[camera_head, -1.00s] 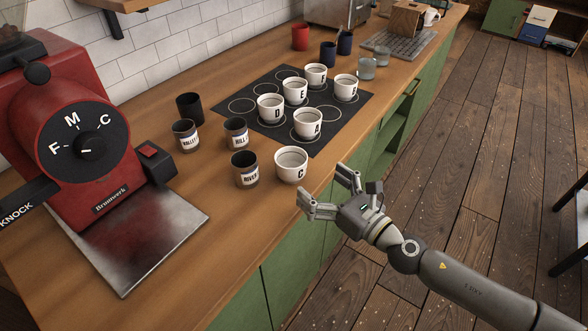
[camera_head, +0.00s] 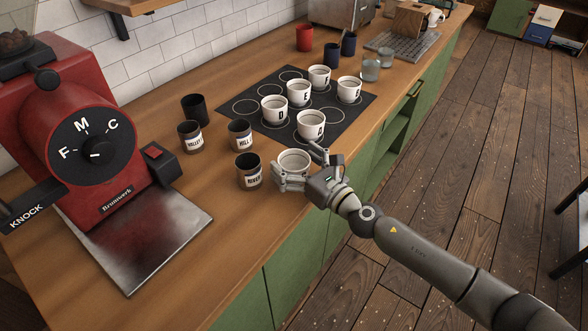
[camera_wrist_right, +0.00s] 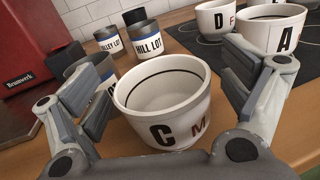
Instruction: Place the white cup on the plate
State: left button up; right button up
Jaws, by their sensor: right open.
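The white cup marked C (camera_head: 293,157) stands upright on the wooden counter, at the near edge of a black mat with white circles (camera_head: 333,97). My right gripper (camera_head: 298,167) is open, with one finger on each side of this cup. In the right wrist view the cup (camera_wrist_right: 160,108) sits between the open fingers, with gaps visible beside it. Other white lettered cups, such as A (camera_head: 311,124) and D (camera_head: 274,108), stand on the mat. No separate plate is distinct; the mat is the only flat marked surface. My left gripper is not in view.
Dark labelled tins, such as the River tin (camera_head: 248,170) and Hill tin (camera_head: 239,134), stand close left of the cup. A red grinder (camera_head: 75,130) with a metal tray (camera_head: 140,235) is at the left. Some mat circles are empty. Glasses (camera_head: 370,69) stand beyond the mat.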

jog(key=c, duration=1.1)
jog(key=shift+r, duration=0.1)
jog(key=shift+c, duration=1.2)
